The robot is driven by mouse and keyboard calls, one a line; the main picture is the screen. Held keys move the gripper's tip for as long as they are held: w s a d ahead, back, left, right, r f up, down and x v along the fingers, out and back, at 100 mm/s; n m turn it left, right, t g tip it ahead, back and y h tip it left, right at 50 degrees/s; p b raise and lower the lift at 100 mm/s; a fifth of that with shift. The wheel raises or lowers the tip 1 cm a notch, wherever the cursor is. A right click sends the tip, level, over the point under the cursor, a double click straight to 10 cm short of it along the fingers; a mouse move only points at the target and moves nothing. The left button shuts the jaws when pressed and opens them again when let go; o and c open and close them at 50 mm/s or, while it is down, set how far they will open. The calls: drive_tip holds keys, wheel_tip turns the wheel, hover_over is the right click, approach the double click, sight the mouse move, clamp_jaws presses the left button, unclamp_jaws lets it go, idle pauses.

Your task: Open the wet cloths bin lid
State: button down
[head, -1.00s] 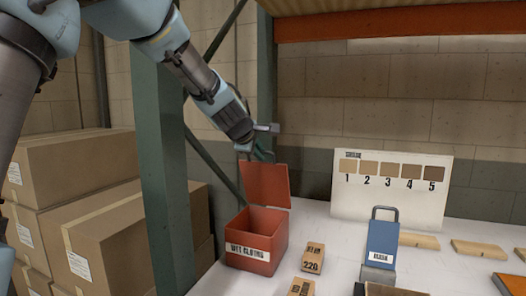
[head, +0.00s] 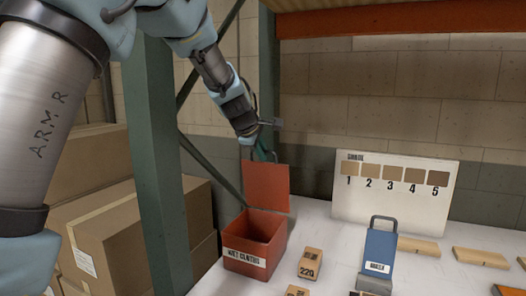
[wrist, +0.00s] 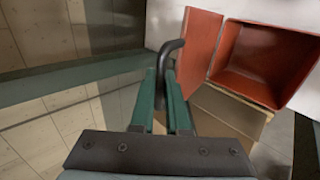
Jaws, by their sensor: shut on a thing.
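The wet cloths bin (head: 246,267) is a red open-topped box with a white label on its front, standing at the left end of the white worktop. Its red lid (head: 266,186) stands raised, about upright, at the back of the bin. In the wrist view the lid (wrist: 198,45) and the bin's empty-looking inside (wrist: 265,58) show at the upper right. My gripper (head: 262,152) is at the lid's upper edge. In the wrist view its green fingers (wrist: 163,98) are shut on the dark lid handle (wrist: 170,52).
A green rack post (head: 155,170) stands left of the bin, with cardboard boxes (head: 130,235) beyond. A blue sanding block with a handle (head: 379,248), a wooden 220 block (head: 311,263) and wood strips (head: 480,257) lie to the right. A numbered shade board (head: 395,200) stands behind.

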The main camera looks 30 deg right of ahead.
drive_tip(key=c, duration=1)
unclamp_jaws()
drive_tip(key=shift+o, duration=0.5)
drive_tip(key=shift+f, duration=0.1)
drive_tip(key=shift+s+a, duration=0.1)
drive_tip(key=b+v, duration=0.2)
drive_tip(key=v, duration=0.9)
